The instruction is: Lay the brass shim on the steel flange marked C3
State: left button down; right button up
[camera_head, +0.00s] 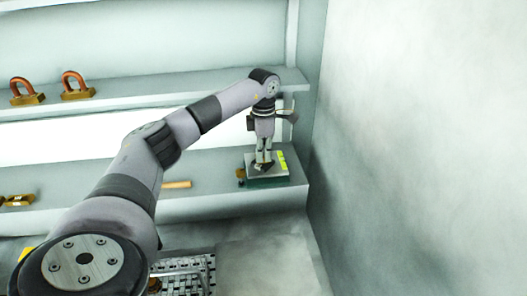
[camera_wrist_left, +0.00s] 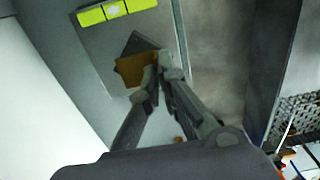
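The brass shim (camera_wrist_left: 135,69) is a flat brown-gold piece at the fingertips of my left gripper (camera_wrist_left: 161,73) in the left wrist view. The fingers are close together on its right end. In the head view, my left gripper (camera_head: 263,162) points down over a grey plate (camera_head: 255,181), which appears to be the steel flange, on the lower shelf. The plate also shows in the left wrist view (camera_wrist_left: 98,45) and bears a yellow-green label, whose marking I cannot read. A dark patch, perhaps a shadow, lies beside the shim. I cannot tell whether shim and plate touch.
A small brown object (camera_head: 240,175) is at the plate's left edge. A wooden bar (camera_head: 177,185) lies further left on the lower shelf (camera_head: 220,197). Two padlock-shaped pieces (camera_head: 77,88) stand on the upper shelf. A wall (camera_head: 420,150) closes the right side. A mesh belt (camera_head: 205,270) is below.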

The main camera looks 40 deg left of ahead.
pick_arm(q)
jog(key=shift+d+f, duration=0.1)
jog(key=shift+f, duration=0.4)
jog(key=c, duration=1.8)
grip_release()
jog(key=shift+r, duration=0.3)
notch_tip(320, 180, up, 13)
jog(key=b, duration=0.3)
jog(key=shift+f+b, duration=0.15)
jog(key=shift+b, duration=0.15)
